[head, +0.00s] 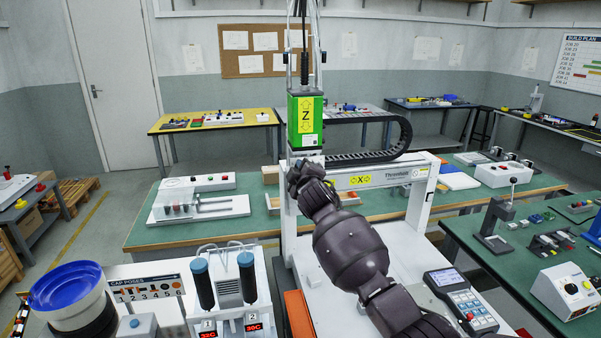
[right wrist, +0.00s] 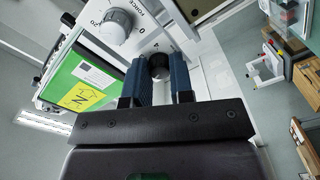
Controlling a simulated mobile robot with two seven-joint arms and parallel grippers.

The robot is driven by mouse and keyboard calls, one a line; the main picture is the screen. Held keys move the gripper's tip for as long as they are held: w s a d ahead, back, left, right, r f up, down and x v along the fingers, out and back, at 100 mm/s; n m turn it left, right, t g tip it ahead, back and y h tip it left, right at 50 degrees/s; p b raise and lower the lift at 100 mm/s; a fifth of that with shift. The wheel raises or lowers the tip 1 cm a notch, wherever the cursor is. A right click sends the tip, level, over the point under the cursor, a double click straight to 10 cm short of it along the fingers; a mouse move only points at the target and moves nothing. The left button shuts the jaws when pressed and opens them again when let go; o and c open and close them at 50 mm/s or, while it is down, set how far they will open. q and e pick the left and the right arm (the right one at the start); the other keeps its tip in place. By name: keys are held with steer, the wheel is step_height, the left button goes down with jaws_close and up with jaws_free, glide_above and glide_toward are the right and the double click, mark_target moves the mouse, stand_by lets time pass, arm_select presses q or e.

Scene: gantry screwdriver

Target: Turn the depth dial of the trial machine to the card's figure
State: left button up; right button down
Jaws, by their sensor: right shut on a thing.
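The gantry machine has a white crossbeam (head: 400,175) marked X and a green head unit (head: 306,122) marked Z. My right arm reaches up to the white block under this unit. In the right wrist view my right gripper (right wrist: 158,66) is shut on a small round dial (right wrist: 159,72), a blue-grey finger on each side. The dial's figures are mostly hidden by the fingers. A larger white knob (right wrist: 115,26) marked FORCE sits beside it on the same white panel. The card's figure cannot be made out. My left gripper is not in view.
A control pendant (head: 460,300) lies on the white base at the right. Two dark-handled screwdrivers (head: 247,275) stand in a white holder at front left, beside a blue bowl feeder (head: 66,287). A black cable chain (head: 375,152) curves right of the head unit.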

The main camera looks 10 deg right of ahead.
steer(key=shift+m, duration=1.2)
steer(key=c, duration=1)
jaws_free()
steer(key=shift+s, duration=0.1)
steer(key=s, duration=1)
steer(key=shift+s, duration=0.35)
steer(key=shift+m, duration=0.4)
